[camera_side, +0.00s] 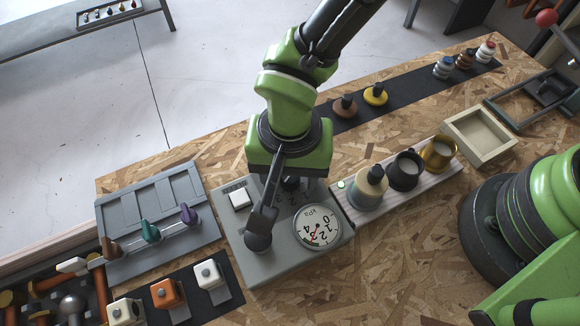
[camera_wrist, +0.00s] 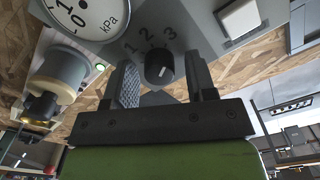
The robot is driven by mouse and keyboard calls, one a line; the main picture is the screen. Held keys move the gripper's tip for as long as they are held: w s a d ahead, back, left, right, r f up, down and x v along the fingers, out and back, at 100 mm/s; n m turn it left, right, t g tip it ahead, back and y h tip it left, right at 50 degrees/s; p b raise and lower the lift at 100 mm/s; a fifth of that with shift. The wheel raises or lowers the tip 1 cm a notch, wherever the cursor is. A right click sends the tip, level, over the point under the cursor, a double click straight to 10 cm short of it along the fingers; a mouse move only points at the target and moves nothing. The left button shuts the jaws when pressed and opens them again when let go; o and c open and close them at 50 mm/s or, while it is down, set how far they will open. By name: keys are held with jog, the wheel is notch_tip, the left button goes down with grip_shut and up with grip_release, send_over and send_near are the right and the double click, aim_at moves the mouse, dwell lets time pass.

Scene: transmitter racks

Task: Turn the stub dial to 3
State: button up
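The stub dial (camera_wrist: 160,67) is a short black round knob with a white mark on a grey panel (camera_side: 279,268). Numbers 1, 2 and 3 are printed in an arc beside it. In the wrist view the white mark is slanted; I cannot tell exactly which number it indicates. My gripper (camera_wrist: 162,78) is open, with one finger on each side of the dial. Whether the fingers touch it is unclear. In the side view my wrist hangs over the panel and mostly hides the dial and fingers.
Several jars stand right on a board, including a black one (camera_side: 405,172). A grey board with coloured handles (camera_side: 150,231) is left.

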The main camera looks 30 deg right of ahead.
notch_tip(320, 180, up, 10)
dwell(0.7)
jog(key=w+d+r+t+y, duration=0.1)
jog(key=d+r+t+y, duration=0.15)
jog(key=d+r, duration=1.15)
jog(key=s+d+r+n+t, duration=0.2)
jog(key=s+d+r+t, duration=0.2)
jog(key=s+d, duration=0.5)
jog(key=shift+d+t, duration=0.35)
jog(key=shift+d, duration=0.2)
